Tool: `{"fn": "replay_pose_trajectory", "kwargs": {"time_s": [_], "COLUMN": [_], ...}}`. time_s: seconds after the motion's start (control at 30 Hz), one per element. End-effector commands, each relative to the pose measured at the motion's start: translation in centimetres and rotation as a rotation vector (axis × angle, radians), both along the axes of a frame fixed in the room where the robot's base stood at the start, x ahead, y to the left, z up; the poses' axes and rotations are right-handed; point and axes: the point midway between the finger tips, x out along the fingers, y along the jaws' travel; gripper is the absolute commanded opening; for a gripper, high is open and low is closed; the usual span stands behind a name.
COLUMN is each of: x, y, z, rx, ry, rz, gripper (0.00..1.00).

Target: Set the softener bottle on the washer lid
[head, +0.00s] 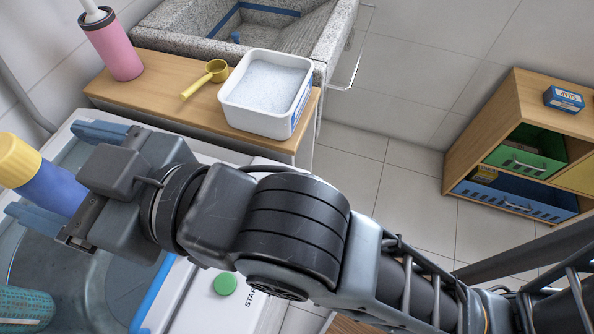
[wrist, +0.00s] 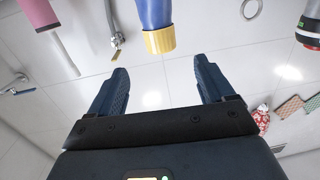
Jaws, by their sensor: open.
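The softener bottle, which I take to be the blue bottle with a yellow cap (head: 50,188), is at the left of the head view, over the washer lid (head: 85,285). Its base is partly hidden, so I cannot tell whether it touches the lid. My gripper (head: 48,170) is open, with one finger on each side of the bottle in the head view. In the wrist view the bottle (wrist: 155,14) appears cap-down, just beyond the open fingertips, with a visible gap. The lid is bluish and see-through on a white washer.
A teal patterned container (head: 24,308) is at the lower left. A stone sink (head: 190,38) is behind. A low cabinet (head: 530,88) is at right.

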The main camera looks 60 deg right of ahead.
Motion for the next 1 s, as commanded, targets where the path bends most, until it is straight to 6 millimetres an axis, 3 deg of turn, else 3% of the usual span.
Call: {"fn": "replay_pose_trajectory", "kwargs": {"time_s": [0.17,0.27,0.4,0.6,0.8,1.0], "x": [-2.0,-4.2,-8.1,-14.8,-21.7,-25.7], "y": [-2.1,-4.2,-7.4,-11.9,-16.0,-18.2], "z": [-3.2,-5.8,-9.1,-12.4,-13.7,-13.5], "rx": [0.027,0.047,0.059,0.044,0.001,-0.035], "ry": [0.043,0.076,0.117,0.167,0.204,0.218], "rz": [-0.047,-0.094,-0.165,-0.255,-0.319,-0.346], "gripper": [0.82,0.82,0.82,0.82,0.82,0.82]}}
